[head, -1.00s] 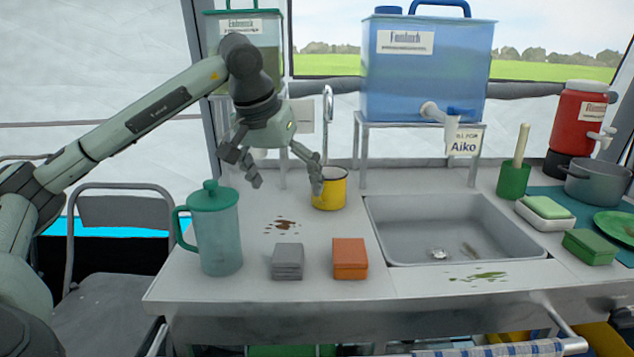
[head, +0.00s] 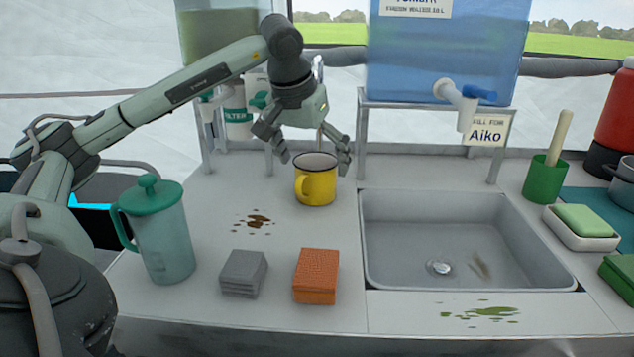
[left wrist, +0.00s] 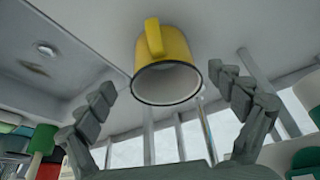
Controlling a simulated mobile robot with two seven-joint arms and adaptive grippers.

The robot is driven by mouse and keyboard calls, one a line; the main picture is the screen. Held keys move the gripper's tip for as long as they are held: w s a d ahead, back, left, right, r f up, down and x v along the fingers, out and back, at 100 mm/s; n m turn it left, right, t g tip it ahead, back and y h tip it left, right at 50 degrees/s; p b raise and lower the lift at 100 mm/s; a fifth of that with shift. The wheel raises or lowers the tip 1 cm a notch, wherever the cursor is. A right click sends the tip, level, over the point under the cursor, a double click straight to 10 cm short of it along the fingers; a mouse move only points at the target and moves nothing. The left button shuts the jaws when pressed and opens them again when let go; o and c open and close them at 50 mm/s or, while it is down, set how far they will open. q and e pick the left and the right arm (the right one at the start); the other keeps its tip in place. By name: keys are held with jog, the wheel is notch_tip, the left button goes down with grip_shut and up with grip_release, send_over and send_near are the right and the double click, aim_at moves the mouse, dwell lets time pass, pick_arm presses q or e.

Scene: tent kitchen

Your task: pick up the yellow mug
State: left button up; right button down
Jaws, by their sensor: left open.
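The yellow mug (head: 316,184) stands upright on the counter, left of the sink, with its handle facing the front left. My left gripper (head: 315,160) is open above and just behind the mug, with one finger on each side of its rim. In the left wrist view the mug (left wrist: 165,52) shows its dark rim and handle, between the two spread fingers and beyond their tips (left wrist: 165,85). The fingers do not appear to touch it. My right gripper is not in view.
A teal lidded jug (head: 163,235), a grey block (head: 244,273) and an orange sponge (head: 317,276) stand in front left. The sink (head: 470,285) lies to the right. A blue water tank (head: 445,50) stands on a rack behind. A brown stain (head: 254,220) marks the counter.

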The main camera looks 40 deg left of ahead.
aim_at(314, 177)
pick_arm(q)
jog(key=x, duration=0.3)
jog(key=shift+s+a+f, duration=0.1)
jog(key=shift+a+f, duration=0.15)
jog(key=shift+f, duration=0.55)
jog(key=shift+w, duration=0.25)
jog(key=c, duration=1.5)
jog(key=shift+o, duration=0.2)
jog(key=shift+r, duration=0.1)
